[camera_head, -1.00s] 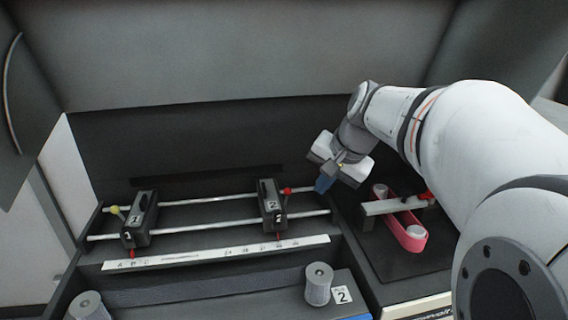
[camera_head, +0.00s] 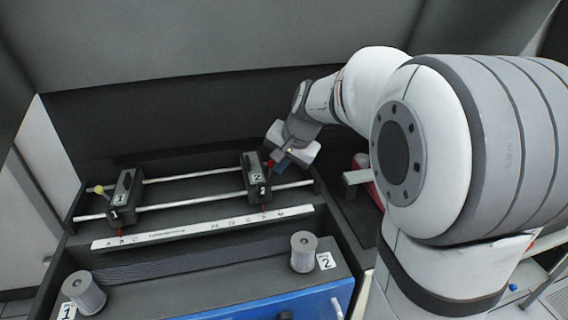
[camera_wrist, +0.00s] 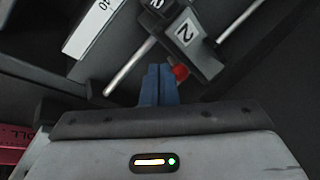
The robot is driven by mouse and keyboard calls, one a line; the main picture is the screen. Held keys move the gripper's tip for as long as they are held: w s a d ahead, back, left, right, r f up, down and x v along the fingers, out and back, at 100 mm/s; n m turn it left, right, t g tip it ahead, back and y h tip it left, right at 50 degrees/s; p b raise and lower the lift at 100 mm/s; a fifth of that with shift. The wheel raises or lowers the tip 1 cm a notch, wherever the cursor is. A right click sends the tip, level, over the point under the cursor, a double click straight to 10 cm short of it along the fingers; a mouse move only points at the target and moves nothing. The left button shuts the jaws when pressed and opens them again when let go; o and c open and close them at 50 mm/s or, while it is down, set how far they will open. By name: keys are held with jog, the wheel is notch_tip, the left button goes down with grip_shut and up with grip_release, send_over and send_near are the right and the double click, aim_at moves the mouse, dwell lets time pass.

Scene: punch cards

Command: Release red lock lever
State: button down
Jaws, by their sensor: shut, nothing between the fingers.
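The red lock lever shows as a small red knob (camera_wrist: 180,72) on the side of the black slider block marked 2 (camera_wrist: 188,38). In the head view that block (camera_head: 256,180) sits on two metal rods, and the red knob (camera_head: 270,164) is partly hidden by my gripper. My gripper (camera_head: 279,162) has blue fingers, shut and empty. In the wrist view the fingertips (camera_wrist: 159,70) are right beside the knob; whether they touch it I cannot tell.
A second slider block marked 1 (camera_head: 124,198), with a yellow knob (camera_head: 99,189), sits left on the rods. A white lettered strip (camera_head: 200,228) runs in front. Grey spools stand at 1 (camera_head: 84,293) and 2 (camera_head: 303,252). A pink belt part (camera_head: 362,165) is partly hidden by my arm.

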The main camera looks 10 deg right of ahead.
jog(key=shift+d, duration=0.15)
jog(key=shift+r, duration=0.1)
jog(key=shift+w+r+g+p, duration=0.15)
jog(key=shift+w+g+p, duration=0.15)
jog(key=shift+p, duration=0.65)
